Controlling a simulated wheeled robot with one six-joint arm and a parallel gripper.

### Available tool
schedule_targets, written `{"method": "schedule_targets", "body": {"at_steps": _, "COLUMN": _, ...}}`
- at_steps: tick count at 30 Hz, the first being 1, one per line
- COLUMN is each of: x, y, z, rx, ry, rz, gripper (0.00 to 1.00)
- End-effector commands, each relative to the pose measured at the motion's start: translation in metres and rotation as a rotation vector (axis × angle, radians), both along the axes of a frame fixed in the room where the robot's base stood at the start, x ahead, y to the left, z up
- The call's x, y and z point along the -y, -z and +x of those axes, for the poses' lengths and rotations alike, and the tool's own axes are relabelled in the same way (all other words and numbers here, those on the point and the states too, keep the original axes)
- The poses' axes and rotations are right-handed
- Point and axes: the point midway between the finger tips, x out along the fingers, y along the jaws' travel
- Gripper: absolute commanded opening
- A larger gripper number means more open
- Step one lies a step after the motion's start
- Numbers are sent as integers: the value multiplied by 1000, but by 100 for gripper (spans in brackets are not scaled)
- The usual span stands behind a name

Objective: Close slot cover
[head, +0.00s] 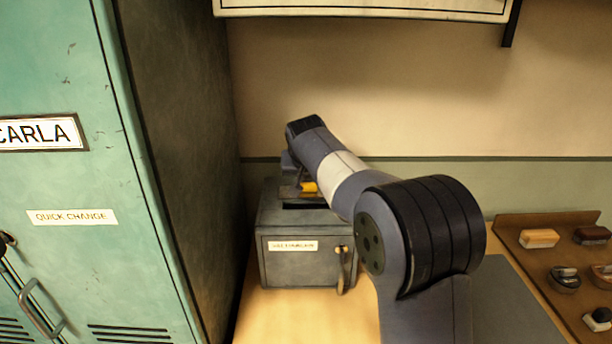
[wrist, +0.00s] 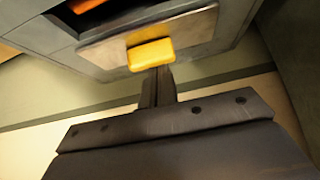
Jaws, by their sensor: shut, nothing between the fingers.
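A grey metal box (head: 285,262) stands on the counter against the tall locker. In the wrist view, its slot cover (wrist: 195,32) is a flat grey plate with a yellow tab (wrist: 151,54); the tab also shows in the head view (head: 309,187). A dark slot opening (wrist: 45,33) shows beside the plate, with something orange (wrist: 92,4) inside, so the slot is at least partly uncovered. My gripper (wrist: 160,72) is shut and empty, its fingertips right at the tab's edge. I cannot tell whether they touch. My arm hides part of the box top in the head view.
A teal locker (head: 95,175) rises close on the left. A brass latch (head: 341,262) is on the box front beside a label (head: 293,246). A brown tray (head: 530,262) with brushes and small items lies at the right. A cabinet (head: 370,8) hangs above.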

Motion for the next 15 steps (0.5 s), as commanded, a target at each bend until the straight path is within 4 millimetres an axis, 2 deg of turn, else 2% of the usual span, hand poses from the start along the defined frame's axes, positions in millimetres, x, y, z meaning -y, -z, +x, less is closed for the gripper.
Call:
{"method": "schedule_targets", "body": {"at_steps": 9, "x": 0, "y": 3, "z": -41, "rx": 2, "ry": -1, "rz": 2, "gripper": 0}}
{"method": "schedule_targets", "body": {"at_steps": 15, "x": 0, "y": 1, "z": -55, "rx": -1, "ry": -1, "rz": -1, "gripper": 0}}
